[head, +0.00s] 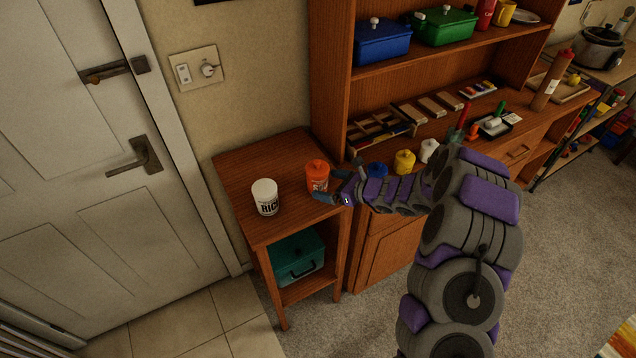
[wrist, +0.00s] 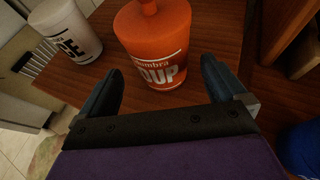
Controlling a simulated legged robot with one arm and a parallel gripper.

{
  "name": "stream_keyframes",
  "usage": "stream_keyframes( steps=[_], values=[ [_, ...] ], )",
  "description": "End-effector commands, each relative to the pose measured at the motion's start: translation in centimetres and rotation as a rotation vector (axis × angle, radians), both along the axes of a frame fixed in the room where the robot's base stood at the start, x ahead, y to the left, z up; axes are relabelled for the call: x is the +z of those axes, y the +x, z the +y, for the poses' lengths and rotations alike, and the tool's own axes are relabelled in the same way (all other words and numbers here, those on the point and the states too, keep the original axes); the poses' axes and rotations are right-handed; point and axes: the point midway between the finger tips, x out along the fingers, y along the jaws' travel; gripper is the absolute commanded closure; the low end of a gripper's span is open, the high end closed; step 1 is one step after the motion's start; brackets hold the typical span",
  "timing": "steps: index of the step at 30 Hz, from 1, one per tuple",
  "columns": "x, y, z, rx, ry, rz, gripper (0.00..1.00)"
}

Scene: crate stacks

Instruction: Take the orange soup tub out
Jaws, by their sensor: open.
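The orange soup tub (head: 317,174) stands upright on top of a small wooden side table (head: 238,172), near its right edge. In the wrist view the orange soup tub (wrist: 155,50) shows a "SOUP" label and a knobbed lid. My gripper (head: 335,184) is beside the tub, reaching in from the right. In the wrist view my gripper (wrist: 160,82) is open, with the tub just ahead of and partly between its two fingers. I cannot tell whether a finger touches it. A white rice tub (head: 265,198) stands to the left of the soup tub.
A teal box (head: 298,258) sits on the table's lower shelf. A wooden hutch (head: 335,60) adjoins on the right, with blue (head: 377,170), yellow (head: 404,162) and white (head: 428,151) containers near my arm. A white door (head: 100,160) is at the left. The table's back left is bare.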

Motion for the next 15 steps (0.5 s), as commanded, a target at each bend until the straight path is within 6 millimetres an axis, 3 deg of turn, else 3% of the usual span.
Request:
stream_keyframes(
  steps=[15],
  values=[
    [-2.3, 2.6, 3.9, 0.003, 0.0, -0.001, 0.02]
  ],
)
